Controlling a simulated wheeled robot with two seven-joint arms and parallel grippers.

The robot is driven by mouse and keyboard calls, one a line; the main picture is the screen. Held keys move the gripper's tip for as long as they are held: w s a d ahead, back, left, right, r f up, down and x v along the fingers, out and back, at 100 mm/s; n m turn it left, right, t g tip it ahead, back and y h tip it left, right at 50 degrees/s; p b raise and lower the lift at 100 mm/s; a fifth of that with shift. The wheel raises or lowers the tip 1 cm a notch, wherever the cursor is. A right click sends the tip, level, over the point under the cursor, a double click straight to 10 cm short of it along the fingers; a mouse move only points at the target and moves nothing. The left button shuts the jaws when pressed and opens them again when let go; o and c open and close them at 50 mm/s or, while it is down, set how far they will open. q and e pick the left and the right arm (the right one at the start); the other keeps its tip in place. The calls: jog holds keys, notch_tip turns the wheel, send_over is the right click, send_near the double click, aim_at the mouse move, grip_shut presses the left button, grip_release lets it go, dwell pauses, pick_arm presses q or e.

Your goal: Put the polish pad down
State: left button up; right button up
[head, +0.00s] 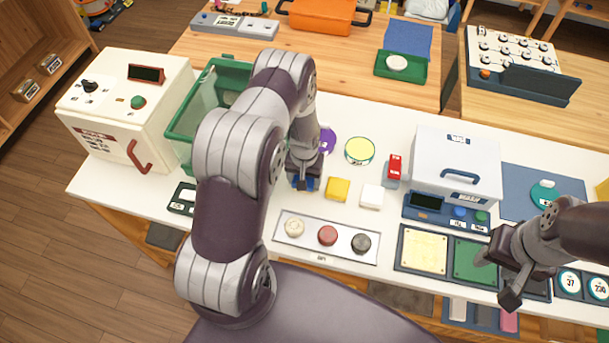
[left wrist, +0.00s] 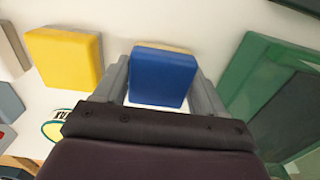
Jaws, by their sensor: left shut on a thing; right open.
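My left gripper (head: 303,183) is shut on a blue pad (head: 308,184), low over the white table, left of a yellow block (head: 338,189). In the left wrist view the blue pad (left wrist: 162,77) sits between both fingers, with a pale edge along its far side. I cannot tell whether it touches the table. The yellow block (left wrist: 65,58) is apart from it. A white block (head: 372,197) is right of the yellow one. My right gripper (head: 497,279) is open and empty above the green mat (head: 475,262) at the right.
A grey tray (head: 325,258) with cream, red and black round pieces lies in front. A green bin (head: 183,128) stands left, beside a white machine (head: 140,95). A yellow-topped round tin (head: 359,150), a red item (head: 394,167) and a white box (head: 457,150) stand behind and right.

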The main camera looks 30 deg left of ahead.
pick_arm(q)
jog(key=shift+f, duration=0.25)
jog(key=shift+a, duration=0.2)
jog(key=shift+f+b, duration=0.25)
jog(key=shift+b, duration=0.1)
jog(key=o, duration=1.1)
jog(key=shift+s+d, duration=0.1)
jog(key=shift+d, duration=0.05)
jog(key=shift+r, duration=0.1)
